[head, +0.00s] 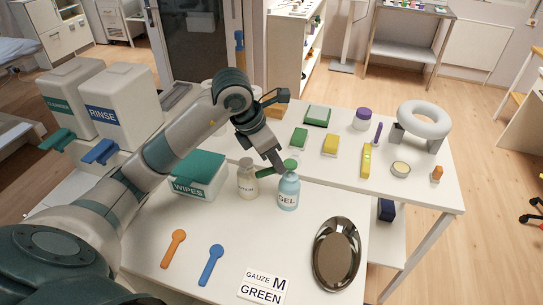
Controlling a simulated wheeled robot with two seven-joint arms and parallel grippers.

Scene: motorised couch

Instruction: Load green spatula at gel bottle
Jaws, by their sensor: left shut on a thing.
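The gel bottle (289,193), light blue with a GEL label, stands upright on the white table. My left gripper (278,163) is above it, shut on the green spatula (265,172). The spatula lies roughly level, with its broad end (290,163) over the bottle's top; whether it touches the bottle cannot be told. The gripper's fingertips partly cover the spatula. My right gripper is not in view.
A cream bottle (247,180) stands close left of the gel bottle. Table space before the bottles is clear.

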